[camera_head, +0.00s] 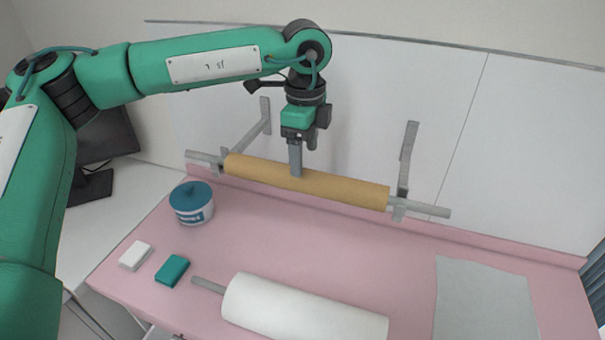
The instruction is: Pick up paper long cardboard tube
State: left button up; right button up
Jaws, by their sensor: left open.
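A long brown cardboard tube (340,189) sits around a grey metal rod, held level by two wall brackets above the back of the pink table. My left gripper (296,172) points down over the tube's middle, left of its centre. Its fingers reach the tube's upper side; from this angle I cannot tell whether they touch it or straddle it. The left gripper is open. My right gripper is not in view.
The grey rod (425,209) sticks out past the right bracket (405,165); the left bracket (257,131) is behind.

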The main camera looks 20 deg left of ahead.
aim_at(303, 181)
pick_arm(q)
jog(key=shift+f, duration=0.45)
jog(key=shift+s+f+p, duration=0.1)
jog(key=shift+f+p, duration=0.2)
jog(key=shift+p, duration=0.2)
notch_tip(303, 181, down, 3)
jog(key=shift+s+a+f+p, duration=0.1)
jog(key=shift+p, duration=0.95)
jog(key=shift+f, duration=0.7)
jog(key=shift+r, duration=0.1)
jog(key=c, duration=1.3)
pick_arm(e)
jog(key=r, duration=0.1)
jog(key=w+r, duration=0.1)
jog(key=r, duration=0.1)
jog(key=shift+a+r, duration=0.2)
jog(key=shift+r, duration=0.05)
